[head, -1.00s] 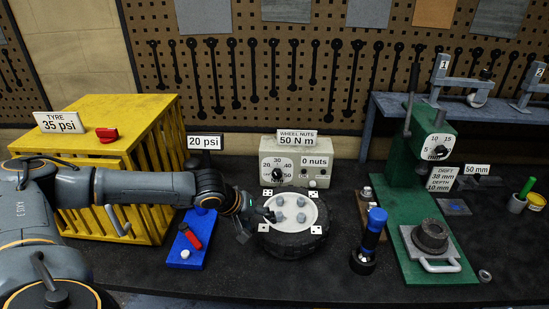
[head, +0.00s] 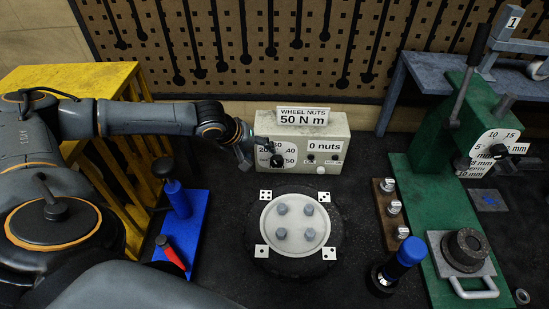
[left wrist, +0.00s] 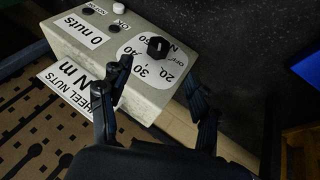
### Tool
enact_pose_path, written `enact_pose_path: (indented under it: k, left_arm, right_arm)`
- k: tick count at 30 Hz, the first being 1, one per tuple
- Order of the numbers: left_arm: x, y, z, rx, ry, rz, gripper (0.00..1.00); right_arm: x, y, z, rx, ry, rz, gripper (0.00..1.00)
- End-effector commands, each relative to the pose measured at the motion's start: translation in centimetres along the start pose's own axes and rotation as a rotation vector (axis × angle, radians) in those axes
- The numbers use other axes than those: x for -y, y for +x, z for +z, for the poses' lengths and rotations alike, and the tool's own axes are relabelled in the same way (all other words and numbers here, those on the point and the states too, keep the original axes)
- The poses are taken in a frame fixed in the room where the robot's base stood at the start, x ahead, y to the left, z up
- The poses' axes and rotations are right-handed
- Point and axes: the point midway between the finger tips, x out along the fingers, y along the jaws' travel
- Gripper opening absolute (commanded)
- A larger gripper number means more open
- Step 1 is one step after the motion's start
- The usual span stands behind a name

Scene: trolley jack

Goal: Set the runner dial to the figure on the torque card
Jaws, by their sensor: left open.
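The torque card (head: 304,117) reads "WHEEL NUTS 50 N m" and stands on top of a beige control box (head: 330,147). The runner dial (head: 277,160) is a black knob on a white round scale on the box's front. The scale's 20 to 50 figures show; its pointer setting cannot be read for sure. My left gripper (head: 252,150) is open and empty at the dial's left, partly covering the scale. In the left wrist view, its fingers (left wrist: 158,72) are spread and apart from the knob (left wrist: 157,47). My right gripper is not in view.
A wheel (head: 258,213) with studs and dice-like markers lies before the box.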

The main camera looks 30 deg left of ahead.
Motion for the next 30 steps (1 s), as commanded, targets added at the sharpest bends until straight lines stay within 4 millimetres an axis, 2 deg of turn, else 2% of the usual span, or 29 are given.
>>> enact_pose_path:
  k: [9,15,21,30]
  left_arm:
    - [-0.1,6.8,0.0,0.0,0.002,0.0,0.62]
    - [-0.1,10.1,0.0,0.0,0.0,0.0,0.62]
    - [-0.1,11.6,0.0,0.0,0.0,0.0,0.62]
    - [0.0,11.8,0.0,-0.001,0.0,0.0,0.62]
  right_arm:
    - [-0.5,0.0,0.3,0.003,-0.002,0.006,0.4]
    - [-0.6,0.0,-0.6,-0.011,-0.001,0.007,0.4]
    - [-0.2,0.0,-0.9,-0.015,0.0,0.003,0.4]
    - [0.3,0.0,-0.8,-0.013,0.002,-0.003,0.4]
